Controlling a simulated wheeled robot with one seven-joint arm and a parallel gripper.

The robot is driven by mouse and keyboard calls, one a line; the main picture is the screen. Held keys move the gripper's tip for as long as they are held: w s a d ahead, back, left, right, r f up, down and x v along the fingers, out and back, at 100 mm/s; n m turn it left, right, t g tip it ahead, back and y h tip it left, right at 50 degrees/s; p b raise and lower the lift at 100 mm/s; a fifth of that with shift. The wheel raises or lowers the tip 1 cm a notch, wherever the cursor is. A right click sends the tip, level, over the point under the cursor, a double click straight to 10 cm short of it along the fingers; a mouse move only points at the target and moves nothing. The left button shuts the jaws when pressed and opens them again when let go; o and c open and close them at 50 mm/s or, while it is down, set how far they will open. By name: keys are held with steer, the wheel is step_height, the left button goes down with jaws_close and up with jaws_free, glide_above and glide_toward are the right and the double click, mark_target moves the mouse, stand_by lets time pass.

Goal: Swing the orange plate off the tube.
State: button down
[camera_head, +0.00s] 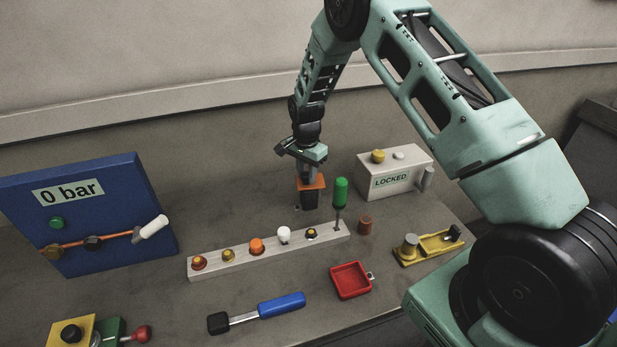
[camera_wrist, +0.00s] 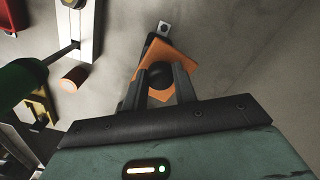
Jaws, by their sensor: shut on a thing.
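The orange plate (camera_head: 316,184) lies across the top of a dark upright tube (camera_head: 309,200) that stands on the table behind the light rail. In the wrist view the orange plate (camera_wrist: 183,54) shows beneath the fingers, at a slant. A round black knob (camera_wrist: 160,75) stands at the plate. My gripper (camera_head: 311,174) is directly above the plate, pointing down. Its two fingers (camera_wrist: 162,78) are shut on the black knob. The plate hides the tube's mouth, and only a dark part with a small light fitting (camera_wrist: 164,28) shows past the plate's far edge.
A green-handled tool (camera_head: 340,192) stands upright close to the right of the tube. A white LOCKED box (camera_head: 410,181) is behind right. The light rail (camera_head: 207,269) with several knobs is in front. A reddish-brown cylinder (camera_head: 365,225) stands nearby. The table left of the tube is clear.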

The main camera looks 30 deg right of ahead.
steer(key=w+m+b, duration=0.1)
steer(key=m, duration=0.1)
steer(key=w+m+b, duration=0.1)
steer(key=m, duration=0.1)
steer(key=shift+w+a+f, duration=0.1)
steer(key=shift+w, duration=0.05)
steer(key=m, duration=0.1)
steer(key=w+m, duration=0.1)
steer(key=m+b, duration=0.1)
steer(key=m, duration=0.1)
steer(key=shift+w+d, duration=0.3)
steer(key=shift+w, duration=0.1)
steer(key=shift+w+d+m+b, duration=0.15)
steer(key=shift+w+d+m, duration=0.3)
steer(key=shift+m, duration=0.8)
steer(key=shift+w+d+m+b, duration=0.15)
steer(key=shift+w+d+m, duration=0.25)
steer(key=shift+m, duration=0.9)
steer(key=shift+w+d+m+b, duration=0.15)
steer(key=shift+w+d+m, duration=0.3)
steer(key=shift+m, duration=0.8)
steer(key=c, duration=1.1)
jaws_free()
steer(key=shift+r, duration=0.25)
step_height(320, 180, up, 17)
steer(key=b, duration=0.3)
steer(key=shift+b, duration=0.35)
